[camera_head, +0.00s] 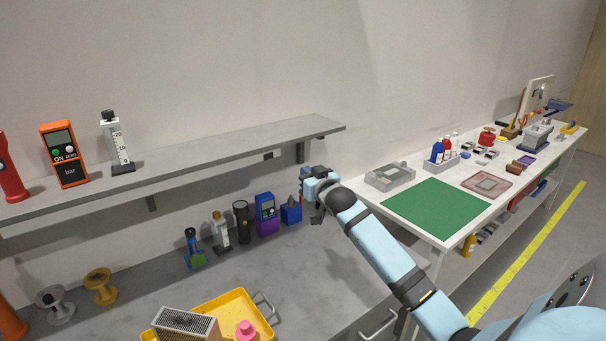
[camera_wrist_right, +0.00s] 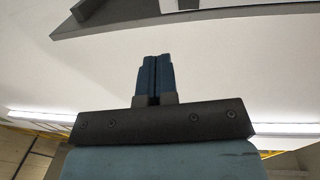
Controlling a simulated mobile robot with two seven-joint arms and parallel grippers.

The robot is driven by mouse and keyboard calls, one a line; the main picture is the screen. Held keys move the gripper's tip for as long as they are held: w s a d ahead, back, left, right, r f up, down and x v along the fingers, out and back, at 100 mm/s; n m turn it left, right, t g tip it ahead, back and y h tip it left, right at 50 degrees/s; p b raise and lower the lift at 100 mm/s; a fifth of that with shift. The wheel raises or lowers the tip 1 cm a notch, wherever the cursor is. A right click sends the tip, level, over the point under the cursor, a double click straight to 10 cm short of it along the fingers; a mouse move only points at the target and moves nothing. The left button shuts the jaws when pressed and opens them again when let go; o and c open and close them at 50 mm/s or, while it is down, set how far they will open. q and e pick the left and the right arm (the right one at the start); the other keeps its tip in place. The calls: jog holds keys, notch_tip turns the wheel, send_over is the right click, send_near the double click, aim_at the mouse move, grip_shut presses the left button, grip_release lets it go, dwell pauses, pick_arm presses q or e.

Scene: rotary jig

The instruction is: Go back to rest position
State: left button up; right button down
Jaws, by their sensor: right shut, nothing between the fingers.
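My right arm, light blue with dark joints, reaches in from the lower right in the head view. Its gripper (camera_head: 317,212) is in front of the wall, near the right end of the grey shelf and above the grey bench. In the right wrist view the two blue fingers (camera_wrist_right: 154,78) are together with nothing between them. They point up towards the underside of the shelf (camera_wrist_right: 150,12). My left gripper is not in view.
The grey wall shelf (camera_head: 230,150) holds an orange meter (camera_head: 64,154) and other items. The bench (camera_head: 320,270) holds several tools and a yellow tray (camera_head: 262,322). A white table at right carries a green mat (camera_head: 435,208). The bench between tray and gripper is clear.

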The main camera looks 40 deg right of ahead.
jog(key=shift+s, duration=0.15)
jog(key=s+a+f+n+g+y, duration=0.2)
jog(key=s+a+f, duration=0.6)
jog(key=f, duration=0.4)
jog(key=s+a+f+n+g+y, duration=0.2)
jog(key=s+a+f, duration=0.3)
jog(key=a+f, duration=0.6)
jog(key=s+a+f+g+y, duration=0.1)
jog(key=s+a+f, duration=0.2)
jog(key=s+a, duration=0.2)
jog(key=s+a+f+n+y, duration=0.1)
jog(key=s+a+f, duration=0.2)
jog(key=s+a, duration=0.3)
jog(key=s+a+f+g+y+p, duration=0.1)
jog(key=s+a+f, duration=0.2)
jog(key=s+a, duration=0.3)
jog(key=s, duration=0.4)
jog(key=shift+s+f+n+g, duration=0.15)
jog(key=shift+s+n+g, duration=0.05)
jog(key=shift+n+g, duration=0.1)
